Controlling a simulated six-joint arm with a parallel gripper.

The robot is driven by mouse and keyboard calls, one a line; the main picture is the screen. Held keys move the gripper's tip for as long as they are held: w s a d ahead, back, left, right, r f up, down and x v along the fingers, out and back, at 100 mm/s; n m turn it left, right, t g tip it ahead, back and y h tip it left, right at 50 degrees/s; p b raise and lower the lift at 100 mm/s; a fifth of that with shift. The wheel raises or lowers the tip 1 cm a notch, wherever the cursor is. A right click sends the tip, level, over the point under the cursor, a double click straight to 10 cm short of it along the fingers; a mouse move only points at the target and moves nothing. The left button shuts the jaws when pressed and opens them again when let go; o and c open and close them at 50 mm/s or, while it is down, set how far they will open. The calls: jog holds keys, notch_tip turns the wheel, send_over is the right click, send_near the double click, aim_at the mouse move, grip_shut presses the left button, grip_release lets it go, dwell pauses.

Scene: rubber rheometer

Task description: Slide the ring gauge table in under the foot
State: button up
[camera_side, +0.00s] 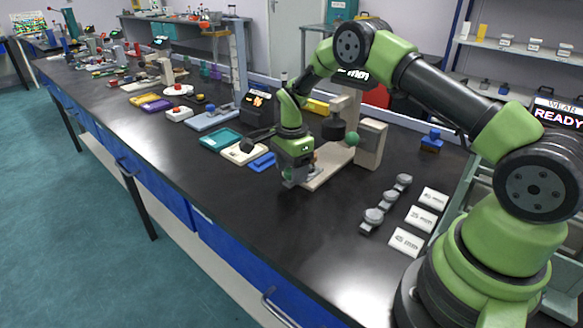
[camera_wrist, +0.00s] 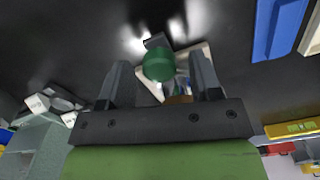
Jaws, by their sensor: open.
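My gripper (camera_side: 294,182) points down at the front edge of the beige base (camera_side: 318,178) of a rheometer stand. In the wrist view my gripper (camera_wrist: 160,72) is open, its two dark fingers apart. A round green knob (camera_wrist: 158,65) with a dark grey block (camera_wrist: 157,40) beside it shows between the fingers, over or near the beige base. No grip on it shows. I cannot tell whether this is the ring gauge table. The stand has a dark cylinder (camera_side: 333,128) on its column. My gripper partly hides the base, and the foot is not clear.
Several grey round-topped pieces (camera_side: 373,217) stand right of the stand, beside white millimetre cards (camera_side: 405,241). A blue tray (camera_side: 262,161), a cream tray (camera_side: 243,151) and a teal tray (camera_side: 220,139) lie left. The black bench in front of the gripper is clear.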

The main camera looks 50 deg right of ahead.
grip_shut()
jog(key=d, duration=0.7)
jog(key=shift+d, duration=0.35)
grip_release()
notch_tip(320, 180, up, 10)
